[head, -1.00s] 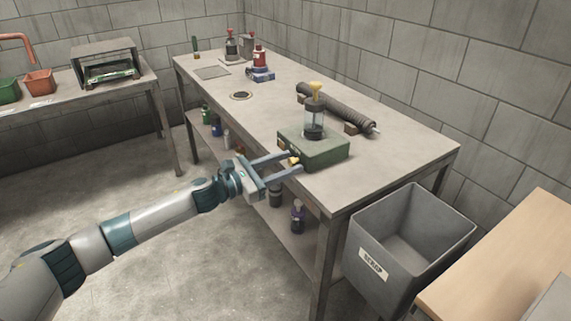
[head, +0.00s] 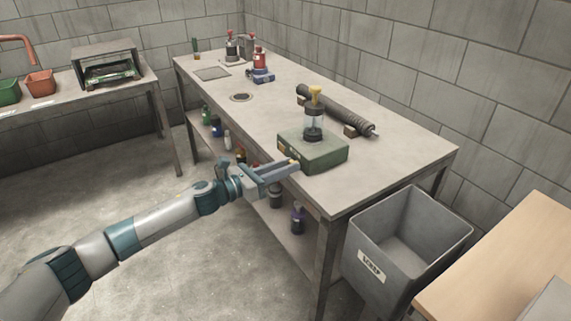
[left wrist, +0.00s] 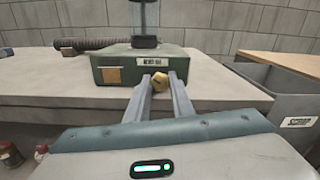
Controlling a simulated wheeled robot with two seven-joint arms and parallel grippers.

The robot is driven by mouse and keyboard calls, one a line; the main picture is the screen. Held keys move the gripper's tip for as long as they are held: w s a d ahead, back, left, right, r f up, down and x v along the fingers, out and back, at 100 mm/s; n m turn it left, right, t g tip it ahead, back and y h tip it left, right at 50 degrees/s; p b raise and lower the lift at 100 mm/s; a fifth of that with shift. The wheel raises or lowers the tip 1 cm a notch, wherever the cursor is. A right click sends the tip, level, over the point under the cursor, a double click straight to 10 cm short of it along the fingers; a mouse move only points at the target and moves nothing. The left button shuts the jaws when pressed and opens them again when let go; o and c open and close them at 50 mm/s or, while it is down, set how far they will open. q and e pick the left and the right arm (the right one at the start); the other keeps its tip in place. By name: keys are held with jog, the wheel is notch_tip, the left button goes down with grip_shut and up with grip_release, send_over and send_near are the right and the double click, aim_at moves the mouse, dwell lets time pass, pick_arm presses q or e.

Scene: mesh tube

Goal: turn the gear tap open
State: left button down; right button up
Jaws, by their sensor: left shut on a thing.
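The gear tap is a small brass knob (left wrist: 159,80) on the front of a green box (head: 322,156), below a label in the left wrist view. A glass cylinder with a yellow top (head: 314,112) stands on the box. My left gripper (head: 294,165) reaches to the front of the box. In the left wrist view its two fingers (left wrist: 160,83) are shut on the brass knob, one on each side. In the head view the fingers hide the knob. My right gripper is in neither view.
The box sits near the front edge of a grey workbench (head: 390,155). A dark ribbed tube (head: 340,110) lies behind it. A grey bin (head: 365,245) stands at the bench's right end. Several bottles stand on the lower shelf. Red and blue items (head: 260,70) are farther back.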

pick_arm(q)
jog(key=shift+n, duration=0.9)
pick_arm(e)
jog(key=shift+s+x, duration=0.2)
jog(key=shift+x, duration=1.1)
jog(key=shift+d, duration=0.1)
pick_arm(q)
jog(key=c, duration=1.5)
grip_release()
jog(key=shift+c, duration=0.2)
jog(key=shift+a, duration=0.1)
jog(key=b+v, duration=0.1)
jog(key=v, duration=1.6)
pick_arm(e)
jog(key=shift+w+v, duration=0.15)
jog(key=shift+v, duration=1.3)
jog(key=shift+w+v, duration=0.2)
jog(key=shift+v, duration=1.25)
pick_arm(q)
jog(key=shift+s, duration=0.1)
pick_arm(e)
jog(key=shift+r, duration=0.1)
